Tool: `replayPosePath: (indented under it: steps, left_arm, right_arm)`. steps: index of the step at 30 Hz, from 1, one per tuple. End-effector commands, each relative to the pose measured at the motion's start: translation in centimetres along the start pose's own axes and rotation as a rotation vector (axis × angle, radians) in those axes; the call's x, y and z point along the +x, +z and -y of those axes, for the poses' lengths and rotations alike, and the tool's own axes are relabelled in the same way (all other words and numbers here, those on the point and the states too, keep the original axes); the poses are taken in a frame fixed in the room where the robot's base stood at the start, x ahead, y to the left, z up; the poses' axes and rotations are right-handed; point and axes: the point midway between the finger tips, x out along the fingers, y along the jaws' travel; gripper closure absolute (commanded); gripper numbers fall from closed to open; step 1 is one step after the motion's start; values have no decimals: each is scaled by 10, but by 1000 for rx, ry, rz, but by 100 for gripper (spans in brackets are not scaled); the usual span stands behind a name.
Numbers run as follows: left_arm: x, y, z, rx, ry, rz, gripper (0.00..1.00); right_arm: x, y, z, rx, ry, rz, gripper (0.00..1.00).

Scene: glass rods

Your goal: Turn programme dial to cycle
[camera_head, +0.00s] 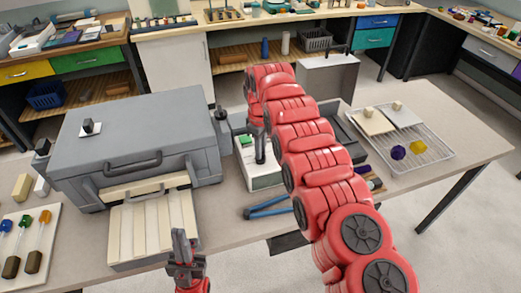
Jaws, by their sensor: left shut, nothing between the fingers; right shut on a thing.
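The white controller box (263,179) stands on the bench right of the grey kiln (140,140). It has a small green display (245,141). The dark programme dial (260,155) stands up from its top and is partly hidden. My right gripper (258,133) reaches down from above and is shut on the dial; my red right arm hides much of this spot. The dial's marks are too small to read. My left gripper (182,250) is shut and empty in front of the bench's front edge, below the kiln's cream slatted tray (150,226).
A blue tool (268,209) lies in front of the controller. A wire rack (437,152) with purple and yellow pieces stands at the right. A grey box (328,75) stands behind my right arm.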

Motion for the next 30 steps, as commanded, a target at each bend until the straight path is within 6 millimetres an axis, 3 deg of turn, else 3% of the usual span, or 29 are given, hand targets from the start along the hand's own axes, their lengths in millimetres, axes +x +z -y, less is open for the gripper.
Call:
replayPosePath:
  steps: [30]
  left_arm:
    - [-1,0,0,0,0,0,100]
  right_arm:
    - [1,0,0,963,0,3,100]
